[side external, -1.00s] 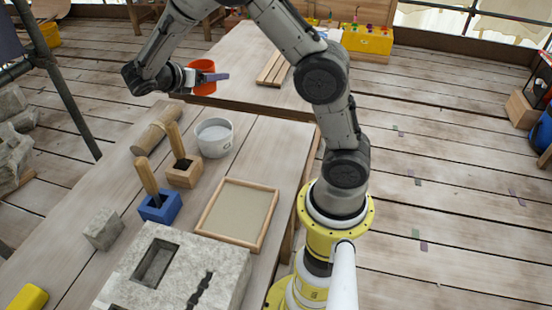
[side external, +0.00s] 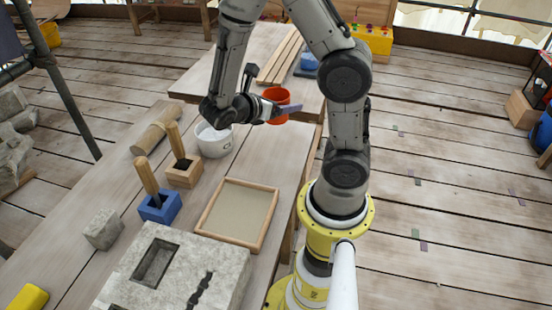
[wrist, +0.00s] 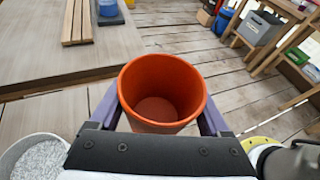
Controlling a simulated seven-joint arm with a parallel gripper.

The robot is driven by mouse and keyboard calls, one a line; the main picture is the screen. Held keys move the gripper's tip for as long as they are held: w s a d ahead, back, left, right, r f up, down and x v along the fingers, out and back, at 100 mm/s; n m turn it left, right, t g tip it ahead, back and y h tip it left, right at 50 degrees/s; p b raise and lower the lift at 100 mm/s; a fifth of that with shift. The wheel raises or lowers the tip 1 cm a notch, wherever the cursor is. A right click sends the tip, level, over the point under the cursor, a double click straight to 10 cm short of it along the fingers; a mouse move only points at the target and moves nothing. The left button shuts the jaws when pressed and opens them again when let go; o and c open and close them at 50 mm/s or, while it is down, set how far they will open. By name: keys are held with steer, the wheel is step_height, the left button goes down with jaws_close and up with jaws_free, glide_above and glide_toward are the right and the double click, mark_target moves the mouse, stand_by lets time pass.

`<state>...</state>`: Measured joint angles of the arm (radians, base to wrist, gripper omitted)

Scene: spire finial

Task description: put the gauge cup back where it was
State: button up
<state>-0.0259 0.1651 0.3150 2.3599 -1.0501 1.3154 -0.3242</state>
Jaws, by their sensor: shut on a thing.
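The orange gauge cup (side external: 277,97) is held upright between the purple fingers of my gripper (side external: 284,109). In the wrist view the cup (wrist: 163,88) looks empty inside, and the fingers of my gripper (wrist: 160,118) press on its two sides. In the side view the cup appears over the far right end of the near table (side external: 262,150), close to the gap before the far table. I cannot tell its exact height above the surface.
A white bucket of pale grains (side external: 213,140) stands left of my gripper. A sand tray (side external: 238,212), a wooden holder (side external: 184,172) and a blue holder (side external: 160,207) with wooden-handled tools, and a carved stone block (side external: 175,270) are nearer. Wooden slats (side external: 280,58) lie on the far table.

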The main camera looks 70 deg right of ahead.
mark_target(281, 155)
step_height(281, 155, down, 14)
steer(key=shift+f, duration=0.15)
stand_by(0.5)
steer(key=shift+f, duration=0.15)
steer(key=o, duration=1.2)
